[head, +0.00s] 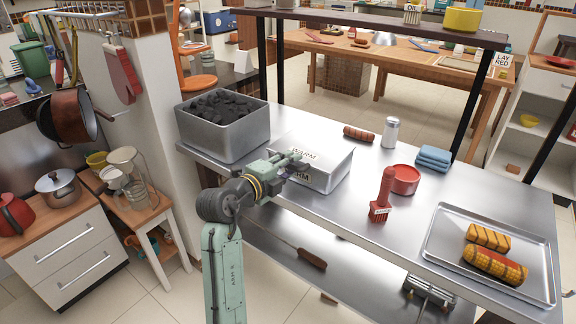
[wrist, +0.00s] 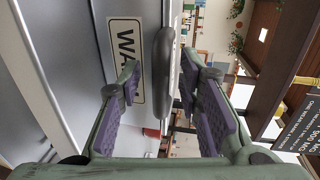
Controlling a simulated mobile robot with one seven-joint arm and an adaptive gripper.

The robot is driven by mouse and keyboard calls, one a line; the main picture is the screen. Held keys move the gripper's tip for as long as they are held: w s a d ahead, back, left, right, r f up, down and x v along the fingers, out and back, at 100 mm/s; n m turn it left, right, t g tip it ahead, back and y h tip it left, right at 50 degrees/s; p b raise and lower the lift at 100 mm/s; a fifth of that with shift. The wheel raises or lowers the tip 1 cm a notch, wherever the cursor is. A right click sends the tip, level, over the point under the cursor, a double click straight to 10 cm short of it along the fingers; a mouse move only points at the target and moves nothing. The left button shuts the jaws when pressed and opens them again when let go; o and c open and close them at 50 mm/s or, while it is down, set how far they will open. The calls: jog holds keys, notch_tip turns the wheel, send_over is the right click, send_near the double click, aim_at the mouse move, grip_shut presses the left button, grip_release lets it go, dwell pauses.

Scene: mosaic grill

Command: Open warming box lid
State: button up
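My gripper (head: 298,160) is at the box's left front, close to the lid's edge, and hides part of the box. In the wrist view, my gripper (wrist: 160,80) is open, with purple pads apart. A dark rounded handle (wrist: 163,90) shows between the fingers, beside the WARM label (wrist: 125,60). I cannot tell whether either finger touches it.
A steel bin of charcoal (head: 222,130) stands left of the box on the counter (head: 345,215). A shelf (head: 380,27) spans above the back.

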grip_shut()
dwell(0.7)
